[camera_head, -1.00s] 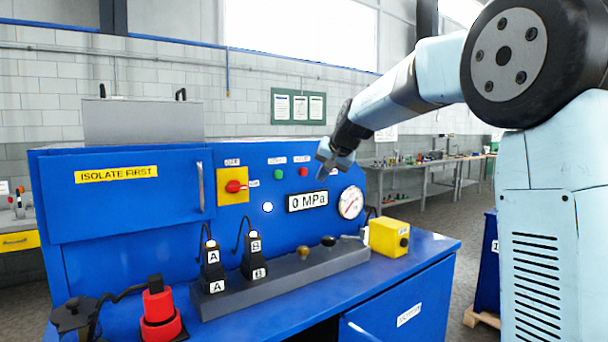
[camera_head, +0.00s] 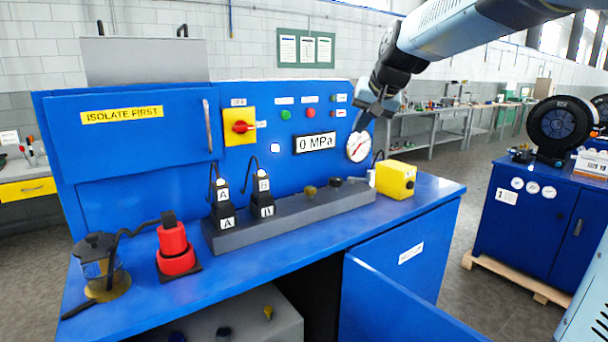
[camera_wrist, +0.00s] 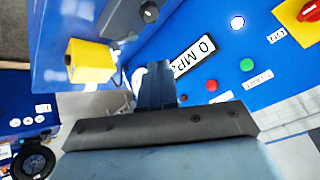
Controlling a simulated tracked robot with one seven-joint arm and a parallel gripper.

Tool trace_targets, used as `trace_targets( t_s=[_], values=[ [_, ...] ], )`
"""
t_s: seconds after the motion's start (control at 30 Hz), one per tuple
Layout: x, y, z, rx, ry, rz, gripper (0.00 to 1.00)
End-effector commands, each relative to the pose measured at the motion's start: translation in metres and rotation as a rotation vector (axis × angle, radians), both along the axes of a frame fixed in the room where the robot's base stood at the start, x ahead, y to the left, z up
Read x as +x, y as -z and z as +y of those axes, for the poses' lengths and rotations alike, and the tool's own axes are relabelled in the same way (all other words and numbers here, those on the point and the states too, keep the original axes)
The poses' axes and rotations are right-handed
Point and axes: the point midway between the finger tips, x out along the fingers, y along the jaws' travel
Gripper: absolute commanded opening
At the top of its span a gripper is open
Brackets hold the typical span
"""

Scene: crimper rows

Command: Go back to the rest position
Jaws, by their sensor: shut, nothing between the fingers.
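My gripper (camera_head: 366,113) is raised in front of the right end of the blue panel in the head view, close to the round gauge (camera_head: 359,147). Its fingers are shut with nothing between them. In the wrist view the shut gripper (camera_wrist: 155,82) points past the 0 MPa display (camera_wrist: 193,56) and the yellow box (camera_wrist: 90,61). It appears apart from both. I cannot tell the exact gap between my gripper and the panel.
The blue bench (camera_head: 300,226) carries a grey rail (camera_head: 290,220) with A and B blocks, a red cylinder (camera_head: 174,250), a glass jar (camera_head: 105,275) and a yellow box (camera_head: 396,180). A lower door (camera_head: 400,305) stands open. A second blue cabinet (camera_head: 530,215) is at right.

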Motion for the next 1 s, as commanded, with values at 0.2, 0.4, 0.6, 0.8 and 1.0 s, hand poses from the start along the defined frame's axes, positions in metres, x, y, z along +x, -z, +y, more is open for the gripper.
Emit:
trace_targets(
  t_s=[0.2, 0.4, 0.6, 0.8, 1.0],
  values=[
    [-0.079, 0.016, -0.032, -0.074, -0.006, 0.024, 0.00],
    [-0.148, 0.040, -0.055, -0.143, -0.012, 0.052, 0.00],
    [-0.215, 0.072, -0.076, -0.214, -0.017, 0.082, 0.00],
    [-0.270, 0.107, -0.091, -0.276, -0.019, 0.112, 0.00],
    [-0.298, 0.127, -0.096, -0.310, -0.021, 0.129, 0.00]
  ],
)
